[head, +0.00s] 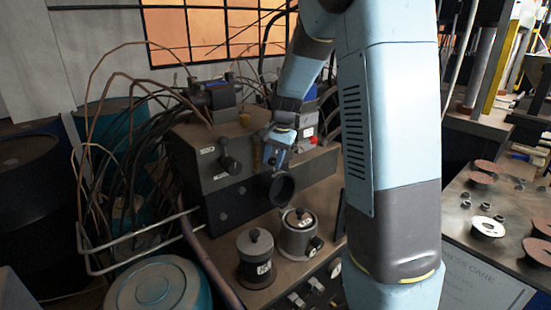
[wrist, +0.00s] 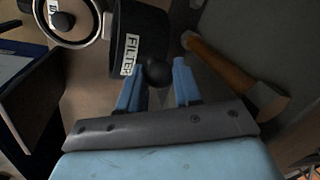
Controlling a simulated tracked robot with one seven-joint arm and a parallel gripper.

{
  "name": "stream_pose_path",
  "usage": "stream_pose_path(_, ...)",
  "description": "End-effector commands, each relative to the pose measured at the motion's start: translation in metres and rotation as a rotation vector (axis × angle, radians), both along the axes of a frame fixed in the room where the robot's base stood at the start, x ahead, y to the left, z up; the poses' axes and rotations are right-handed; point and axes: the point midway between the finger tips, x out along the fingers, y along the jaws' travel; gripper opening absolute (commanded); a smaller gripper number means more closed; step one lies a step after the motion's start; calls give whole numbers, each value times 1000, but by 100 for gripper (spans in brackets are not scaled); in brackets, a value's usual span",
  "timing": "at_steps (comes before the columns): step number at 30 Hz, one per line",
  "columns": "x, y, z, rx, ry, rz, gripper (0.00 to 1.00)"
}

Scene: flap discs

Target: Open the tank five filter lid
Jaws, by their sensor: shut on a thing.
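The black cup-shaped filter lid (head: 277,189) is tilted on its side at the front of the dark machine block, its dark hollow facing the head camera. In the wrist view the lid (wrist: 138,38) shows a white FILTER label, and its round black knob (wrist: 157,73) sits between my fingertips. My gripper (head: 271,163) is shut on this knob. A silver canister (head: 299,238) with a black knob stands just below the lid; it also shows in the wrist view (wrist: 97,36). I cannot tell whether the lid is hinged to anything.
The machine block (head: 232,200) with knobs and hoses rises close behind my gripper. A wooden-handled tool (wrist: 222,66) lies right of my fingers. A teal drum (head: 160,290) stands front left. A bench (head: 480,235) at right holds several flap discs (head: 487,228).

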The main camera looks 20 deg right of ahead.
Motion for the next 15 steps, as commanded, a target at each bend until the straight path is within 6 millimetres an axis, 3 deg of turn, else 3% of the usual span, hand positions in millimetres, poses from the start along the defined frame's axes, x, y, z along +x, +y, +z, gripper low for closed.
stream_pose_path(9,-38,-15,12,25,-67,-1,0)
stream_pose_path(15,-49,-19,11,25,-63,1,0)
